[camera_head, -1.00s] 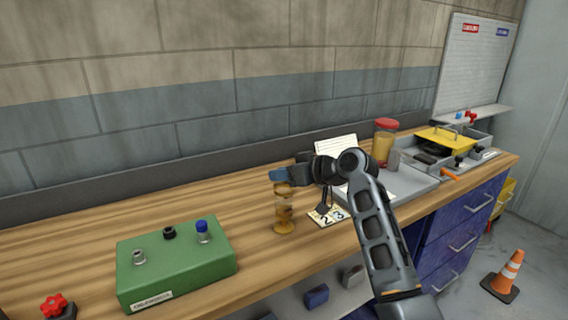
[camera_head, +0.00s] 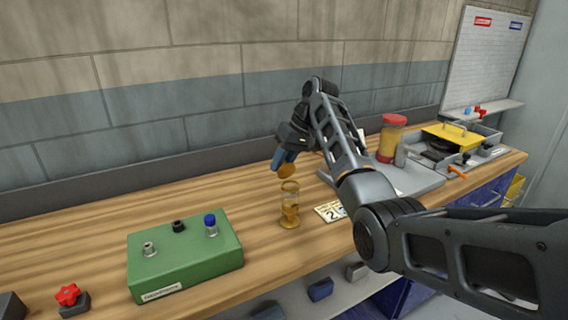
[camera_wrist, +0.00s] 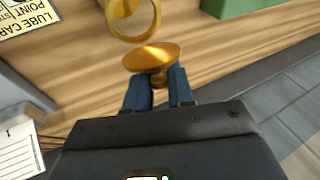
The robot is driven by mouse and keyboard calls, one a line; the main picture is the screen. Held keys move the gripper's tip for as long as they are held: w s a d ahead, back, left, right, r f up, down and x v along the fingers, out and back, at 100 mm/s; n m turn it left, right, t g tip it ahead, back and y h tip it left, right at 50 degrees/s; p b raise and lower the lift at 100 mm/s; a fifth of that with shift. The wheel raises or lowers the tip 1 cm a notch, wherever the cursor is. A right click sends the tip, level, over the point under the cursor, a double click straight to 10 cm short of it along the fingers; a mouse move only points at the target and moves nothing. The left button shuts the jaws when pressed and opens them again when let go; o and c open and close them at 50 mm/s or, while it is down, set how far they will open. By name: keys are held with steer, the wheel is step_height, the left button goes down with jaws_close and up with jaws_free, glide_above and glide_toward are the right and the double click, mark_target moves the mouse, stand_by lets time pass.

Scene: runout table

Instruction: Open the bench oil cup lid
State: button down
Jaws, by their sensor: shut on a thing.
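The oil cup (camera_head: 290,206) is a clear cylinder with amber oil, upright on the wooden bench. Its open brass rim also shows at the top of the wrist view (camera_wrist: 140,22). My gripper (camera_head: 281,163) is just above the cup, fingers pointing down. Its blue fingers are shut on the knob of the round brass lid (camera_head: 286,171), which also shows in the wrist view (camera_wrist: 151,58). The lid is tilted and apart from the cup's rim, with a gap between them.
A green box (camera_head: 184,258) with several knobs stands left of the cup. A card (camera_head: 330,212) lies to its right.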

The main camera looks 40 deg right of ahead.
steer(key=shift+w+d+f+g+y, duration=0.15)
steer(key=shift+w+g+y, duration=0.25)
steer(key=shift+g, duration=0.6)
steer(key=shift+w+f+m, duration=0.1)
steer(key=shift+m, duration=0.2)
steer(key=c, duration=1.1)
jaws_free()
steer(key=w+v, duration=0.1)
steer(key=v, duration=0.6)
steer(key=shift+s+r, duration=0.35)
steer(key=shift+s, duration=0.05)
steer(key=shift+d, duration=0.1)
